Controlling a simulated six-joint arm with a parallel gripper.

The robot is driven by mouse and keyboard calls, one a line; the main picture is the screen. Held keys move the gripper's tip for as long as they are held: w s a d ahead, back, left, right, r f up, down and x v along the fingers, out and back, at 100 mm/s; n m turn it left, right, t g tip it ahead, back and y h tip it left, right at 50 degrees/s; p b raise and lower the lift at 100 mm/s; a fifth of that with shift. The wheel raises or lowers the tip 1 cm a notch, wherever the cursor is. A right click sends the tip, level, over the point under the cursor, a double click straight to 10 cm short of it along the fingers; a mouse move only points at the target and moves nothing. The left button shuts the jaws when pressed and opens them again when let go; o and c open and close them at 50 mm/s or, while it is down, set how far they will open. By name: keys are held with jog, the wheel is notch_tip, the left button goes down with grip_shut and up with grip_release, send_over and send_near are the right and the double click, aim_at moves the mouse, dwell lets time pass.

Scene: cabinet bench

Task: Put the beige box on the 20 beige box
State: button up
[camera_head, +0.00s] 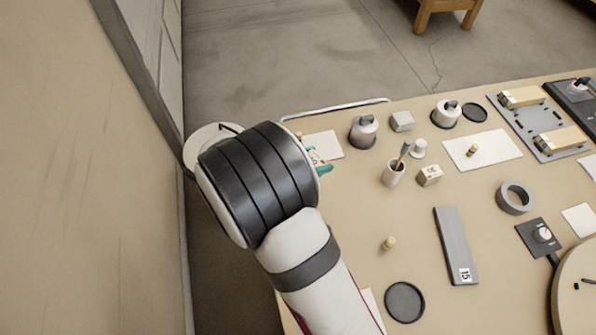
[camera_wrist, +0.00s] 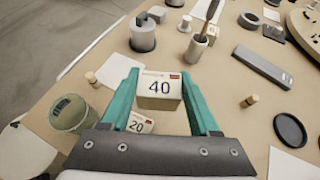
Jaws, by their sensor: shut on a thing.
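The beige box marked 40 (camera_wrist: 159,98) is between the teal fingers of my gripper (camera_wrist: 160,76) in the wrist view, and the gripper is shut on it. The beige box marked 20 (camera_wrist: 141,126) shows lower in that view, below and slightly left of the held box, partly hidden by it and the gripper. I cannot tell whether the two boxes touch. In the head view my wrist hides most of the gripper; only a bit of teal finger (camera_head: 323,168) shows, beside a white sheet.
A grey canister (camera_head: 364,132), a cup with a brush (camera_head: 393,174) and another small marked box (camera_head: 430,175) stand to the right. A glass jar (camera_wrist: 73,114) and a small wooden peg (camera_wrist: 92,79) are left of the gripper. A grey bar (camera_head: 455,245) lies further right.

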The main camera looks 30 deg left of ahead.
jog(key=a+f, duration=0.2)
jog(key=a, duration=0.1)
jog(key=shift+s, duration=0.35)
jog(key=f, duration=0.4)
jog(key=shift+a+f, duration=0.15)
jog(key=shift+a, duration=0.1)
jog(key=shift+f, duration=0.1)
